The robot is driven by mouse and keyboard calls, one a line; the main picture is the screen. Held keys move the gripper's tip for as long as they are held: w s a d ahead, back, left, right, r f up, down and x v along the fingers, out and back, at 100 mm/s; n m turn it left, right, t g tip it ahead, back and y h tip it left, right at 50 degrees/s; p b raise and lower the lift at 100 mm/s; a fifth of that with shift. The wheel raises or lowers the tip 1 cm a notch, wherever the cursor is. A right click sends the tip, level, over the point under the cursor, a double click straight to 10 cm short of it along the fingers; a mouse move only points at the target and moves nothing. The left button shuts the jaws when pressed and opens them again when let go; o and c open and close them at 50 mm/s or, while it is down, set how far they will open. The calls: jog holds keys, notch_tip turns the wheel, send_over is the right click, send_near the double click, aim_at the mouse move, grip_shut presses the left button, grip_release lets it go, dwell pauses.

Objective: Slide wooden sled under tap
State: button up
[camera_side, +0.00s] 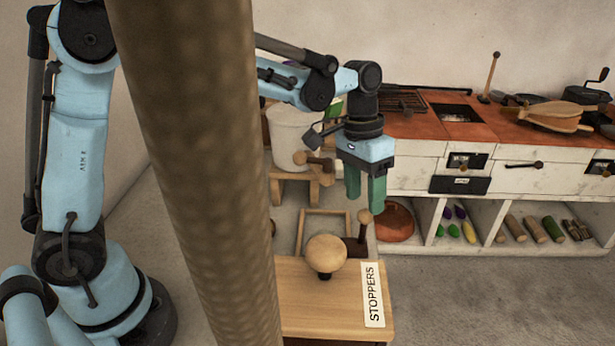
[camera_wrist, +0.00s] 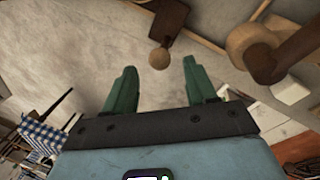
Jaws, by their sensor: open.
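A white tub (camera_side: 293,132) stands on a wooden stand (camera_side: 290,177), with a wooden tap (camera_side: 318,161) on its front. A light wooden frame (camera_side: 301,232) lies low below the tap. A dark block with a pale round knob (camera_side: 364,216) stands at its right; together they look like the sled, partly hidden by the table. My gripper (camera_side: 365,203) is open and empty, pointing down above the knob. In the wrist view the knob (camera_wrist: 160,58) shows between and beyond my fingertips (camera_wrist: 160,68), apart from them. The tap (camera_wrist: 268,62) looms at the upper right there.
A small wooden table (camera_side: 320,305) labelled STOPPERS is in front, with a round wooden stopper (camera_side: 326,254) on it. A white counter (camera_side: 510,180) with a red top and stocked shelves stands at the right. A thick brown post (camera_side: 200,150) blocks part of the side view.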

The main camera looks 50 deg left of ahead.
jog(key=shift+d+f, duration=0.15)
jog(key=shift+f, duration=0.7)
jog(key=shift+d+f, duration=0.15)
jog(key=shift+f, duration=0.65)
jog(key=shift+c, duration=0.3)
grip_shut()
